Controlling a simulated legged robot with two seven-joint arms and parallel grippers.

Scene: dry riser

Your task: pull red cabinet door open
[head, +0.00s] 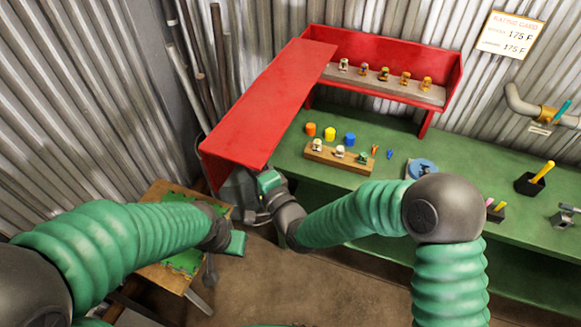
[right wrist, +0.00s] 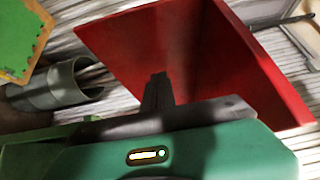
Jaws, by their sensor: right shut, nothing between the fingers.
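The red cabinet (head: 452,72) hangs on the corrugated wall above the green bench. Its red door (head: 262,100) stands swung out from the cabinet's left side toward me, and the cabinet's inside shows. In the right wrist view the door's red face (right wrist: 190,50) fills the upper middle. My right gripper (head: 240,192) is just below the door's near end, partly hidden by it. Its fingers (right wrist: 157,90) are together and empty in front of the door's face; whether they touch it I cannot tell. My left gripper (head: 235,243) is lower left, away from the door; its fingers are not clear.
Several brass sprinkler heads (head: 405,79) stand on the cabinet shelf. The green bench (head: 295,165) carries a wooden block (head: 340,158), coloured caps and a blue tape roll (head: 420,168). A small wooden table (head: 150,203) stands left, by pipes in a grey bin (right wrist: 65,85).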

